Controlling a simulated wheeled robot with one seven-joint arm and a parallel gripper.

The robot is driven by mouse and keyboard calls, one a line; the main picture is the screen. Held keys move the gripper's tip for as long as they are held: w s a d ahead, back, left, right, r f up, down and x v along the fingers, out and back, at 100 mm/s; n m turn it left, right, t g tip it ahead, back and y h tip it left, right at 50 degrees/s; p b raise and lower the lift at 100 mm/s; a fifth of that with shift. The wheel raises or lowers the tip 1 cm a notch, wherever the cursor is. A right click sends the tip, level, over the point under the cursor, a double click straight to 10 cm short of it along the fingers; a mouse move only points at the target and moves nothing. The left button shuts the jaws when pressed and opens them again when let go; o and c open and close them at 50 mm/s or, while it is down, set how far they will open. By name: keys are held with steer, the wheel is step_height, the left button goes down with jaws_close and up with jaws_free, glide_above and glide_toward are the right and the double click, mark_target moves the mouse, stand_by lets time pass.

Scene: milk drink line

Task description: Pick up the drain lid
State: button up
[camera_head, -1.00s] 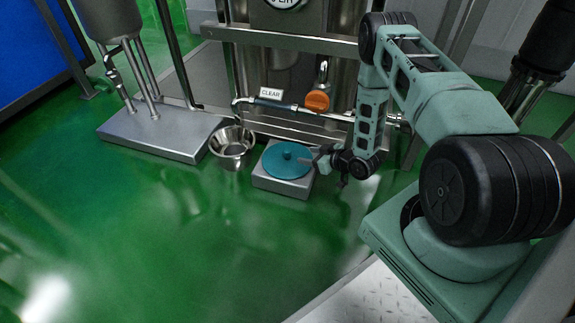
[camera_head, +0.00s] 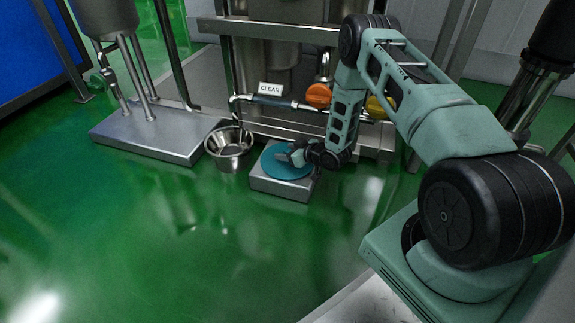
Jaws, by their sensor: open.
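The drain lid is a teal disc (camera_head: 273,168) lying flat on a small grey metal block (camera_head: 282,189) on the floor. My gripper (camera_head: 287,156) is open, low over the lid's middle and right part. Its fingers cover the lid's central knob, so I cannot tell whether they are around it or touching it.
A steel bowl (camera_head: 230,150) is just left of the block. A grey metal platform (camera_head: 155,135) is farther left. Behind are a pipe with a "CLEAR" sign (camera_head: 270,88), an orange knob (camera_head: 318,95) and a yellow knob (camera_head: 380,107). The green floor in front is clear.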

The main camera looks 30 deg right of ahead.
jaws_close()
stand_by(0.3)
